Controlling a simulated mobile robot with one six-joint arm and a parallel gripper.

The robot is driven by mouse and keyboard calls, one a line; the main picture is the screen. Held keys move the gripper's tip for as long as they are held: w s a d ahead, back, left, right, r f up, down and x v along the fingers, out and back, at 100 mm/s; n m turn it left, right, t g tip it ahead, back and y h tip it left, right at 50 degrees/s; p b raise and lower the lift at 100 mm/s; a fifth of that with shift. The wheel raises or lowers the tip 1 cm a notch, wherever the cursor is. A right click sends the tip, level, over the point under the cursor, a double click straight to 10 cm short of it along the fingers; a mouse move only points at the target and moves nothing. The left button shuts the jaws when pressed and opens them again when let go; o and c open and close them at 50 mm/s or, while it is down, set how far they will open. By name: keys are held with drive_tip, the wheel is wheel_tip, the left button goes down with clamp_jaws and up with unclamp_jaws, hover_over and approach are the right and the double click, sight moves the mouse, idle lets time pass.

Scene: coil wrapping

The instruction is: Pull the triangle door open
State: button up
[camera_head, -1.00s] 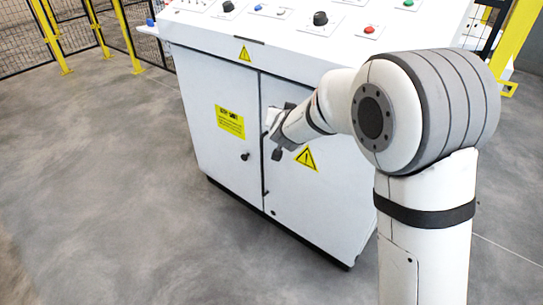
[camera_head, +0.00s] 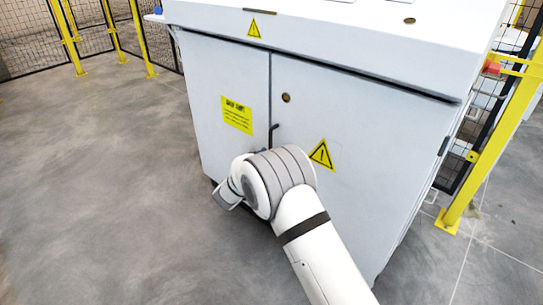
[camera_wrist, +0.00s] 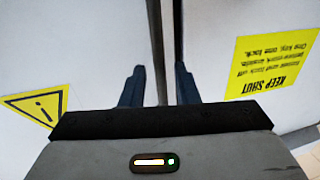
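The triangle door (camera_head: 350,150) is the cabinet's white right-hand door, with a yellow warning triangle (camera_head: 321,155). In the head view it looks closed or nearly so. A dark handle (camera_head: 273,131) shows at the seam between the doors. My arm hides the lower seam and my fingertips there. In the wrist view, the triangle door (camera_wrist: 75,60) is on the left, its sign tilted. My gripper (camera_wrist: 159,88) has its two dark fingers apart, one on each side of a dark upright strip (camera_wrist: 159,45) at the seam. I cannot tell whether they touch it.
The left door (camera_head: 225,85) carries a yellow "KEEP SHUT" label (camera_head: 237,115). A yellow fence post (camera_head: 490,140) stands right of the cabinet. Fencing also stands at the back left. The grey floor (camera_head: 90,200) left of the cabinet is clear.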

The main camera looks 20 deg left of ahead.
drive_tip(key=shift+w+d+b, duration=0.15)
drive_tip(key=shift+w, duration=0.55)
drive_tip(key=shift+w+d+b, duration=0.1)
drive_tip(key=shift+w+b, duration=0.05)
drive_tip(key=shift+w, duration=0.5)
drive_tip(key=shift+c, duration=0.6)
clamp_jaws()
